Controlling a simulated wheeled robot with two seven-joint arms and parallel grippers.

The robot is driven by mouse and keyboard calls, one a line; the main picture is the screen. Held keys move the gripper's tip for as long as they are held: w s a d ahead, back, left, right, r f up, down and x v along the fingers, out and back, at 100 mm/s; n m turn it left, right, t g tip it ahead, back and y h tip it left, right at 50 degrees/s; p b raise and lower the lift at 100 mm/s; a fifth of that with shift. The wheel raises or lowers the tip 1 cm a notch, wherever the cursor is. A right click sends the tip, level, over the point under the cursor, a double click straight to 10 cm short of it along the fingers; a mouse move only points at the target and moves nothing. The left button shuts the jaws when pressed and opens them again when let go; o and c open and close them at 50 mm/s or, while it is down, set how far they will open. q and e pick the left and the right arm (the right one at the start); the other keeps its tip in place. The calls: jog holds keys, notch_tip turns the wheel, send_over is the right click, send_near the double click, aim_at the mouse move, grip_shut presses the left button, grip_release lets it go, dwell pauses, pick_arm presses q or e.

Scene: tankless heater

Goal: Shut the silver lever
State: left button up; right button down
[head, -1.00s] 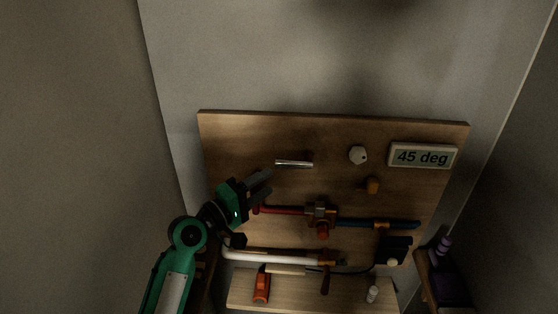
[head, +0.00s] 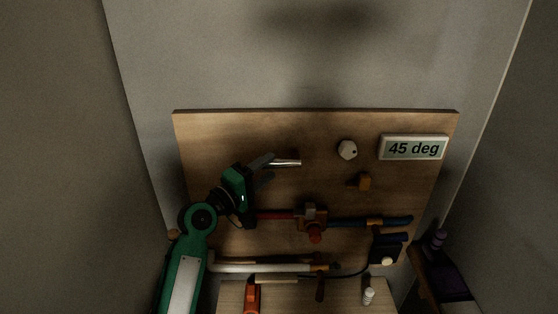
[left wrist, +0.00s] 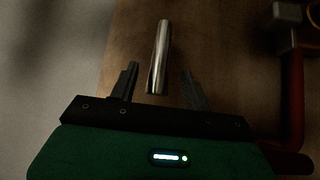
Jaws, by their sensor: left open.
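The silver lever (head: 288,163) is a short shiny bar standing near horizontal on the upper left of the wooden board. It also shows in the left wrist view (left wrist: 159,56), pointing toward my gripper. My left gripper (head: 267,168) is open at the lever's left end in the head view. In the left wrist view its two fingers (left wrist: 158,90) stand apart, one on each side of the lever's near end, with gaps on both sides. My right gripper is not in view.
A lower shelf (head: 340,292) holds tools. A purple item (head: 438,240) stands at right.

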aim_at(279, 160)
pick_arm(q)
jog(key=x, duration=0.5)
grip_shut()
